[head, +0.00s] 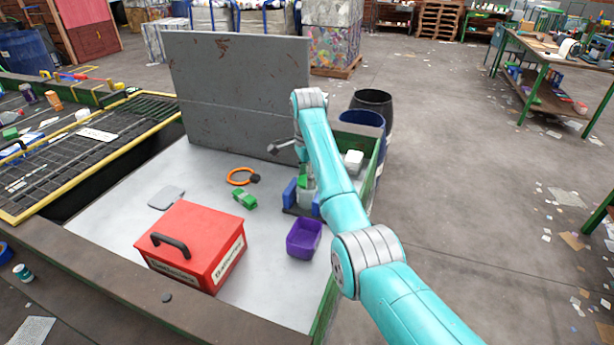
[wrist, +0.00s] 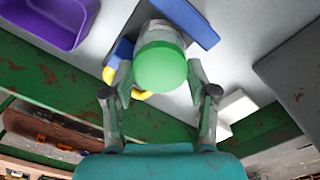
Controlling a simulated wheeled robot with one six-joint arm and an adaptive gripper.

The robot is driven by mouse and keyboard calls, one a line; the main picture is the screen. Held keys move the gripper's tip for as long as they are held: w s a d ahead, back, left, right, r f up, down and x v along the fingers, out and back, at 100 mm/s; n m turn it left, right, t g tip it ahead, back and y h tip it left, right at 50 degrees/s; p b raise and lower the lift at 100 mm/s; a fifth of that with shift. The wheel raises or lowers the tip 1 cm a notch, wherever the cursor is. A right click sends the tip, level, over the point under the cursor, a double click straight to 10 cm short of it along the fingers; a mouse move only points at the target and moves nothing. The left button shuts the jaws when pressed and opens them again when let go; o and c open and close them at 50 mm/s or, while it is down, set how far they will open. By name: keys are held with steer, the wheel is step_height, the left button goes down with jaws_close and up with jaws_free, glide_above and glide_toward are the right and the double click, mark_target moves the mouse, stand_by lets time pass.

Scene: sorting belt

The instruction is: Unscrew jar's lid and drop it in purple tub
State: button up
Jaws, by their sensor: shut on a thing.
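The jar (wrist: 162,32) is pale and clear, with a green lid (wrist: 160,67) that faces the wrist camera. In the head view the jar (head: 307,197) stands between blue blocks and my arm hides part of it. My gripper (wrist: 160,80) is shut on the green lid, one finger on each side. I cannot tell whether the lid is still threaded on the jar. The purple tub (head: 304,238) stands in front of the jar on the grey table, and it also shows at the top left of the wrist view (wrist: 75,40).
Blue holder blocks (head: 290,191) flank the jar. A red battery box (head: 195,245), a green object (head: 244,199), an orange ring (head: 238,177) and a grey plate (head: 166,197) lie to the left. A tall grey panel (head: 240,90) stands behind. A white block (head: 353,161) is at the right.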

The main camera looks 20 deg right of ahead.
steer(key=shift+s+f, duration=0.15)
steer(key=shift+f, duration=0.15)
steer(key=n, duration=0.5)
steer(key=shift+n, duration=0.3)
steer(key=n, duration=0.4)
steer(key=shift+n, duration=0.3)
steer(key=o, duration=1.1)
steer(key=shift+o, duration=0.4)
steer(key=shift+r, duration=0.15)
